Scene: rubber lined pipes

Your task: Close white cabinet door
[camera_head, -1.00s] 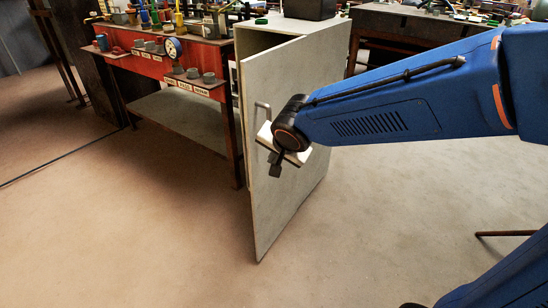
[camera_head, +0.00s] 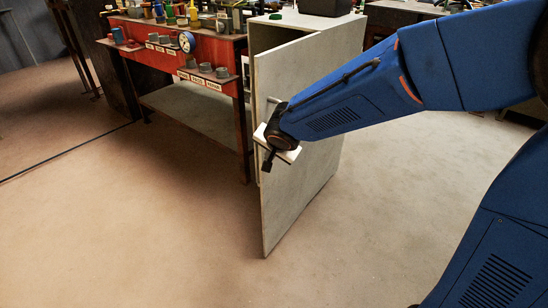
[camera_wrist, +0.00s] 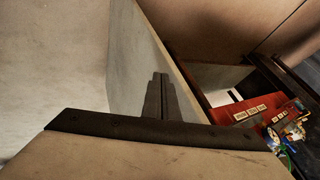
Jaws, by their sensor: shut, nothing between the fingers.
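The white cabinet door (camera_head: 312,120) stands wide open in the head view, swung out from the cabinet (camera_head: 275,36) with its free edge towards me. A bar handle (camera_head: 276,100) shows on its outer face, partly hidden by my wrist. My gripper (camera_head: 267,170) is shut and empty, low in front of the outer face near the free edge. Whether it touches the door cannot be told. In the wrist view, the closed fingers (camera_wrist: 160,92) overlap the pale door panel (camera_wrist: 130,50) near its edge.
A red workbench (camera_head: 180,60) with gauges and pipe fittings stands left of the cabinet; it also shows in the wrist view (camera_wrist: 250,115). A dark box (camera_head: 325,6) sits on the cabinet top. The floor (camera_head: 150,230) in front and left is clear.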

